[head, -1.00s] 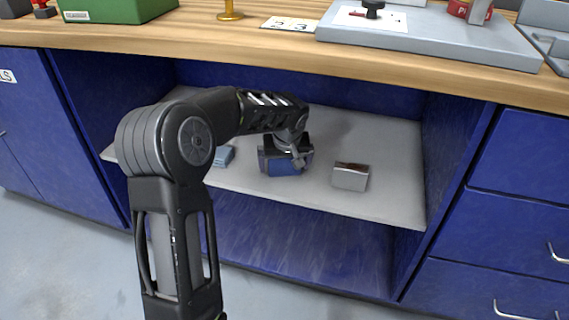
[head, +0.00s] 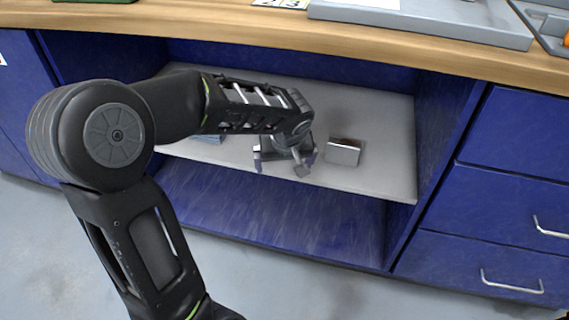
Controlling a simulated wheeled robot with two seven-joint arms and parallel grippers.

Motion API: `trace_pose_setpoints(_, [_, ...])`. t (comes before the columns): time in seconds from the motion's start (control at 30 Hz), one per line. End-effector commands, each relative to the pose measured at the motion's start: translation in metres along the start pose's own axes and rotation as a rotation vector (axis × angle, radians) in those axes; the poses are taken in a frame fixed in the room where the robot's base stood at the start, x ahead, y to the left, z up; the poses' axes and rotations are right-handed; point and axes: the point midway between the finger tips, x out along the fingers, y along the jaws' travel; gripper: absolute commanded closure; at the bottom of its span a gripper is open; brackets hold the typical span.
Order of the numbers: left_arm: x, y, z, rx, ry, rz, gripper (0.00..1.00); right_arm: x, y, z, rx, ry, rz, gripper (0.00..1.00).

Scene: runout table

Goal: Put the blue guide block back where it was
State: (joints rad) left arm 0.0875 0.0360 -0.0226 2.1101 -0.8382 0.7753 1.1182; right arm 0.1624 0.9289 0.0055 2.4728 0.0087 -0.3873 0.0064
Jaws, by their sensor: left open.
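A light-blue block (head: 209,139) lies on the grey shelf (head: 385,140) inside the open cabinet bay. It is mostly hidden behind my left forearm, and I cannot tell its full shape. My left gripper (head: 286,160) is over the shelf near its front edge, to the right of the light-blue block and apart from it. Its jaws are open, one finger on each side, pointing down and forward. I see no block clearly between the fingers, though the wrist hides part of that space. My right gripper is not in view.
A silver metal block (head: 343,152) stands on the shelf just right of my left gripper. The wooden worktop (head: 400,62) overhangs the bay. Blue drawers (head: 510,195) are at the right. The shelf's right part is free.

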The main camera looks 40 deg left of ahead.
Motion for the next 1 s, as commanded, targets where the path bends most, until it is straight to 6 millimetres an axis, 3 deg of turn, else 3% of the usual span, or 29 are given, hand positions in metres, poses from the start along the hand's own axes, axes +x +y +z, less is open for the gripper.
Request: trace_pose_setpoints(1.0, [0.002, 0.004, 0.014, 0.016, -0.014, 0.008, 0.00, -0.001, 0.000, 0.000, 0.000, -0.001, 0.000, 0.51])
